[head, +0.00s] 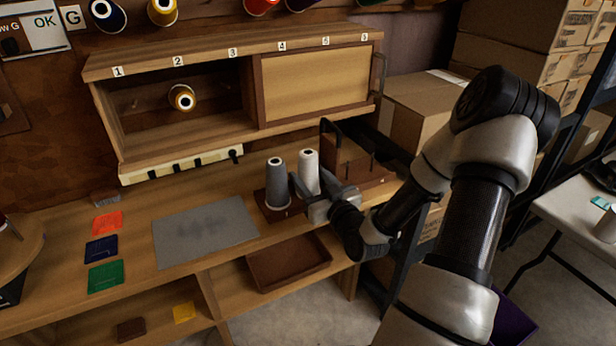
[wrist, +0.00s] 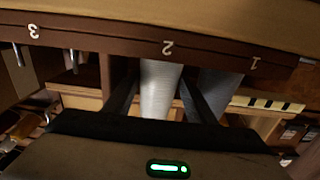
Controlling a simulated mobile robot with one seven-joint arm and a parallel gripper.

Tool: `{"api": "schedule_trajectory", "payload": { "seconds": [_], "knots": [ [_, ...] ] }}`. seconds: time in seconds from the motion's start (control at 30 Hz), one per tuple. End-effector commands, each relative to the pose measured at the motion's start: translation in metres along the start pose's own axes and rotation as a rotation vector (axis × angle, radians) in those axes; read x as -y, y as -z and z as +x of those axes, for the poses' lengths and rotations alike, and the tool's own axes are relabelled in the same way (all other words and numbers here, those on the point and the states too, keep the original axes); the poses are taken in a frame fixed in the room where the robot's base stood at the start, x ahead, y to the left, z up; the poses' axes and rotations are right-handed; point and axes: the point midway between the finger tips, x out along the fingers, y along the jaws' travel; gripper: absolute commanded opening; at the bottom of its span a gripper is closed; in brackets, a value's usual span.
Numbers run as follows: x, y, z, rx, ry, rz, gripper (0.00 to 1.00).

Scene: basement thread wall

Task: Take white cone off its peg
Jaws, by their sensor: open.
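The white cone (head: 309,172) stands upright on a brown peg board (head: 375,185) on the bench, beside a grey cone (head: 277,187). My gripper (head: 310,190) is open at the white cone. In the wrist view the white cone (wrist: 160,88) lies between the two fingers of my gripper (wrist: 160,98), with one finger on each side. I cannot tell whether either finger touches it. The grey cone (wrist: 218,88) is just beyond the right finger in that view. The white cone's peg and base are hidden.
Bare pegs (wrist: 72,60) and a dark upright frame (head: 326,140) stand right of the cones in the head view. A grey mat (head: 205,231) lies to the left. Cardboard boxes (head: 420,105) stand at right.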

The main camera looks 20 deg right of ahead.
Motion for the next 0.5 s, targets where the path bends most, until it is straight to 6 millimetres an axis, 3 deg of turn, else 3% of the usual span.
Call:
{"api": "schedule_trajectory", "payload": {
  "seconds": [0.3, 0.5],
  "knots": [
    [-0.002, -0.005, 0.042, -0.002, 0.001, -0.001, 0.5],
    [-0.002, -0.004, 0.052, 0.0, -0.001, -0.001, 0.5]
  ]
}}
